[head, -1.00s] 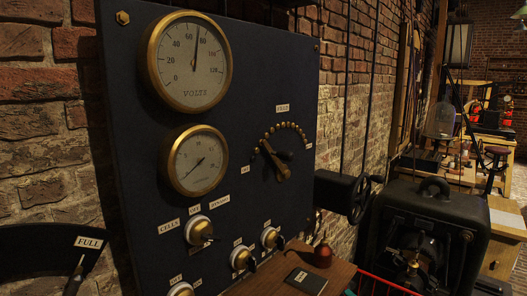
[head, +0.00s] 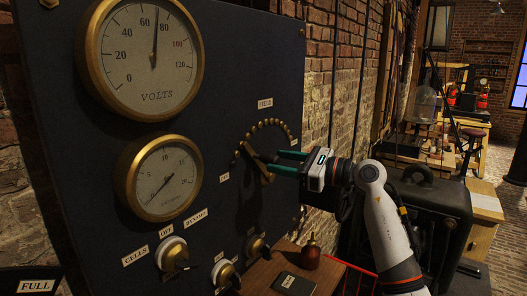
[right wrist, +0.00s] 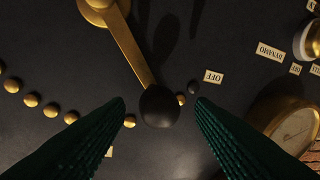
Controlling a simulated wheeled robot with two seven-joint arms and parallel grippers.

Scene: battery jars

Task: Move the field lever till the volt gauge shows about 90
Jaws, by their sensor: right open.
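The field lever (head: 259,167) is a brass arm on the dark panel, under the FIELD label, with a row of brass studs (head: 270,126) arching around it. In the right wrist view its brass arm (right wrist: 134,50) ends in a round dark knob (right wrist: 160,106). My right gripper (head: 279,162) is open at the lever. In the wrist view its green fingertips (right wrist: 161,104) stand on both sides of the knob, with a gap on each side. The volt gauge (head: 142,60) has its needle between 60 and 80, near 70. My left gripper is out of view.
A smaller brass gauge (head: 160,178) sits below the volt gauge. Brass-based switches (head: 173,257) line the lower panel. A small wooden shelf (head: 266,280) carries a dark plate and a reddish-brown bottle (head: 311,253). A black machine (head: 430,215) stands behind my right arm.

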